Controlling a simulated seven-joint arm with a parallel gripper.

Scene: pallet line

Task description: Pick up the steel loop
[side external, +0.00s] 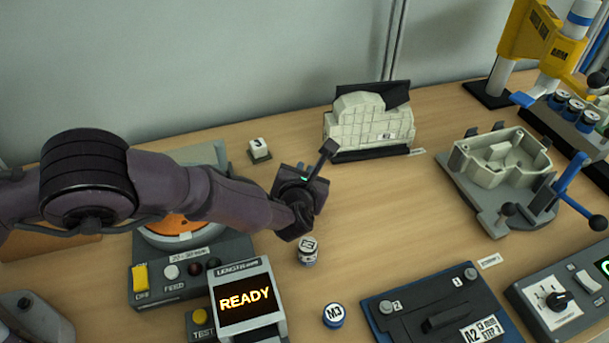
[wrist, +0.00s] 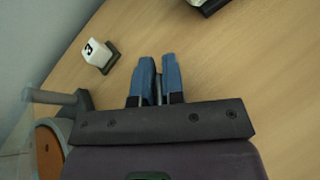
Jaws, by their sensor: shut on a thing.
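My gripper (side external: 303,168) hangs over the table between the orange-disc machine and the pale block-like part, its blue fingertips mostly hidden behind its own dark body. In the wrist view the two blue fingers (wrist: 158,76) are close together with a narrow gap. A thin grey sliver, the steel loop as far as I can tell (wrist: 158,89), shows between them. Its full loop shape is hidden by the fingers. In the side view I cannot make out the loop.
A small white block marked 3 (side external: 259,150) stands behind my gripper; it also shows in the wrist view (wrist: 97,53). A labelled can (side external: 308,252) stands in front. The pale block-like part (side external: 362,125) is at the back. Bare wood lies to the right of my gripper.

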